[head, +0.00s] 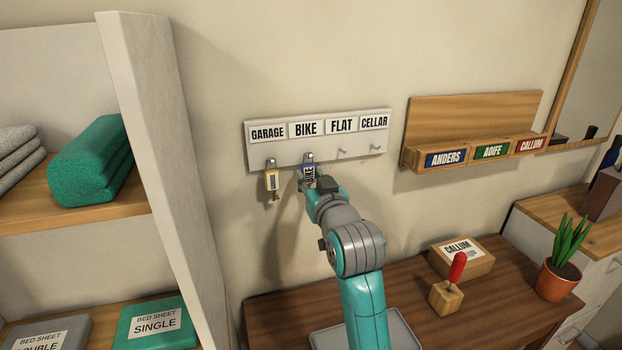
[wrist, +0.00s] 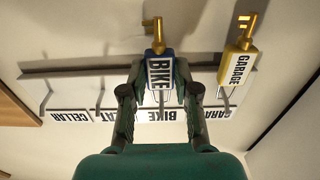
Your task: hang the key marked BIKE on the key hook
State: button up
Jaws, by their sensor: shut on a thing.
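The key marked BIKE, with a blue tag (head: 309,172), is at my gripper just below the BIKE label of the white key rack (head: 360,149). In the wrist view the BIKE key (wrist: 160,70) is between the two fingers of my gripper (wrist: 160,85), which is shut on its tag. The gold key part points away from the rack's label row. In the head view my gripper (head: 312,184) partly hides the tag. The tag's top is at the BIKE hook; I cannot tell whether its loop is around the hook.
A yellow-tagged GARAGE key (head: 271,181) hangs close on the left; it also shows in the wrist view (wrist: 238,60). The FLAT (head: 342,153) and CELLAR pegs are bare. A wooden letter rack (head: 470,125) is at right. A table (head: 400,290) below holds a box, a red-handled object and a plant.

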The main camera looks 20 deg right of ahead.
jog(key=o, duration=1.1)
jog(key=shift+c, duration=0.2)
jog(key=s, duration=1.2)
jog(key=s+f+g, duration=0.1)
jog(key=s+f, duration=0.7)
jog(key=f, duration=0.4)
jog(key=s+f+g, duration=0.1)
jog(key=s+f, duration=0.7)
jog(key=f, duration=0.4)
jog(key=s+f, duration=0.3)
jog(key=s, duration=1.1)
jog(key=s+f+g, duration=0.1)
jog(key=s+f, duration=0.1)
jog(key=s, duration=1.1)
jog(key=shift+s+f, duration=0.35)
jog(key=shift+f, duration=0.05)
